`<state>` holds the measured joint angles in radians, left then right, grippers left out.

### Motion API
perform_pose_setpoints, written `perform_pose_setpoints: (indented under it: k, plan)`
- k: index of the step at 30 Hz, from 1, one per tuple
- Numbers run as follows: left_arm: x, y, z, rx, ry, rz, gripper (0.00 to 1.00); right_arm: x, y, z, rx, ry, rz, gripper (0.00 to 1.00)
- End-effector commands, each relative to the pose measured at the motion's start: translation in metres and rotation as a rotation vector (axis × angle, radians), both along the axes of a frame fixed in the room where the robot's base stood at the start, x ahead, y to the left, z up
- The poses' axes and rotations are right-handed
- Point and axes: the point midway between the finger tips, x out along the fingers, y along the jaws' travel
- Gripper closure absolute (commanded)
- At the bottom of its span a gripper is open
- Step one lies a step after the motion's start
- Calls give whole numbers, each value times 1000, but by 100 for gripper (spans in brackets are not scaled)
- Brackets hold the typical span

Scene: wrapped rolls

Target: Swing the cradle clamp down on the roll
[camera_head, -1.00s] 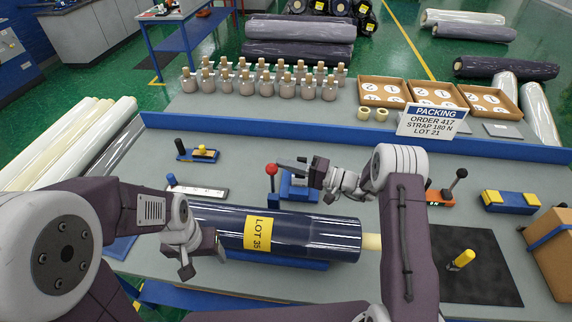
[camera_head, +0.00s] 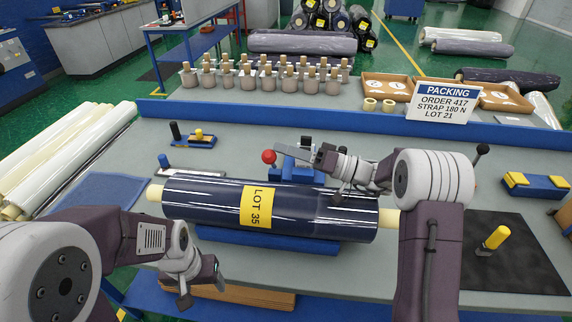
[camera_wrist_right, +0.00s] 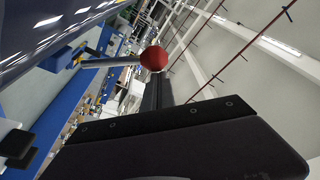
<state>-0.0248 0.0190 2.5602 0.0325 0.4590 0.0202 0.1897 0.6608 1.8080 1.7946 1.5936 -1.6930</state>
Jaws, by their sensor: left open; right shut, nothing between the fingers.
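The dark blue wrapped roll (camera_head: 300,209) with a yellow LOT 35 label lies across the blue cradle (camera_head: 270,241). Behind it stands the clamp, with a red knob (camera_head: 268,157) and blue base (camera_head: 296,173); the knob also shows in the right wrist view (camera_wrist_right: 153,58) on a metal rod. The clamp stands up and does not lie over the roll. My right gripper (camera_head: 312,154) is shut and empty behind the roll, close to the right of the knob; contact is unclear. My left gripper (camera_head: 196,287) is open and empty, in front of the roll's left part.
A yellow-handled tool (camera_head: 494,238) stands on a black mat (camera_head: 525,262) at right. A blue and yellow block (camera_head: 536,186) lies behind it. A packing sign (camera_head: 446,103), trays and several bottles stand behind the blue rail (camera_head: 220,110).

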Motion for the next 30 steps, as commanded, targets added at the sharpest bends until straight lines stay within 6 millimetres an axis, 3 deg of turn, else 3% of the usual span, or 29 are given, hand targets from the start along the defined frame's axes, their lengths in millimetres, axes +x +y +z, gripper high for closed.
perform_pose_setpoints:
  k: [1, 9, 30]
  plan:
    - [0, 0, -16, 0, 0, 0, 32, -2, 0, -9, -2, -11, 0, 100]
    - [0, 0, -35, 0, 0, 0, 32, -7, 2, -8, -1, -6, 0, 100]
    - [0, 0, -36, 0, 0, 0, 32, -6, 0, -1, -1, -5, 0, 100]
